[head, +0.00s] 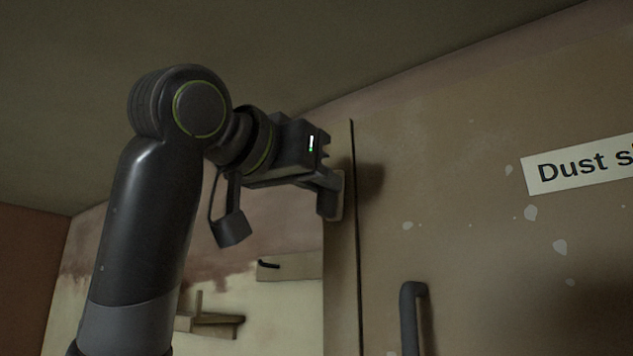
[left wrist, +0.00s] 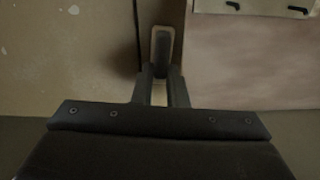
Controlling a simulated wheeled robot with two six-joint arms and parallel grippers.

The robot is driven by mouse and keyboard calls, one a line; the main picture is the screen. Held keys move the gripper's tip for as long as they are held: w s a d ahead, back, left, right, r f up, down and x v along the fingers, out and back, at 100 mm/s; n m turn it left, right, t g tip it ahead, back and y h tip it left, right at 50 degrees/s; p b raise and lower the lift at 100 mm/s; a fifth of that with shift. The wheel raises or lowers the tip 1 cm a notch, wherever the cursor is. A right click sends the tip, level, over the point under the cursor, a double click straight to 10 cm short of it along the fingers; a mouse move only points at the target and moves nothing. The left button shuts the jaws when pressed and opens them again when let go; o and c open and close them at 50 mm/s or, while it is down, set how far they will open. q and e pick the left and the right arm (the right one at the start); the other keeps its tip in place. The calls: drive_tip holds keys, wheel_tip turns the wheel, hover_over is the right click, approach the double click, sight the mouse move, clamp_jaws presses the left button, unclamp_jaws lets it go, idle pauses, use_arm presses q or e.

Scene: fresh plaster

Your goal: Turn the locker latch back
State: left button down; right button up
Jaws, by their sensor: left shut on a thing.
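The tan locker (head: 460,230) fills the right of the head view. Its latch (head: 339,190) sits near the left edge, beside a dark vertical gap, and is mostly hidden behind my fingers. In the left wrist view the latch (left wrist: 162,45) shows as a dark lever on a pale rounded plate. My left gripper (head: 328,197) is shut on the latch; its fingers (left wrist: 161,88) lie on either side of the lever in the left wrist view. My right gripper is not in view.
A dark bar handle (head: 408,318) stands out from the locker below right of the latch. A sign reading "Dust s", cut off, (head: 580,163) is at the right. A small wooden shelf (head: 212,325) and a pale board with a black hook (head: 298,267) are behind on the left.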

use_arm(q)
drive_tip(key=m, duration=0.1)
drive_tip(key=m+b, duration=0.1)
drive_tip(key=m, duration=0.1)
drive_tip(key=s+d+m+b, duration=0.1)
drive_tip(key=m, duration=0.1)
drive_tip(key=shift+d+f, duration=0.1)
drive_tip(key=shift+f, duration=0.2)
drive_tip(key=m+b, duration=0.1)
drive_tip(key=m, duration=0.2)
drive_tip(key=f+m+b, duration=0.1)
drive_tip(key=m, duration=0.2)
drive_tip(key=d+f+m, duration=0.1)
drive_tip(key=m, duration=0.1)
drive_tip(key=shift+s+d+m+b, duration=0.1)
drive_tip(key=shift+s+m+b, duration=0.25)
drive_tip(key=shift+m+b, duration=0.05)
drive_tip(key=shift+f+m+b, duration=0.15)
drive_tip(key=shift+f+m, duration=0.05)
drive_tip(key=shift+m, duration=0.55)
drive_tip(key=shift+f+m+b, duration=0.15)
drive_tip(key=shift+m, duration=0.6)
drive_tip(key=c, duration=1.4)
unclamp_jaws()
drive_tip(key=shift+c, duration=0.2)
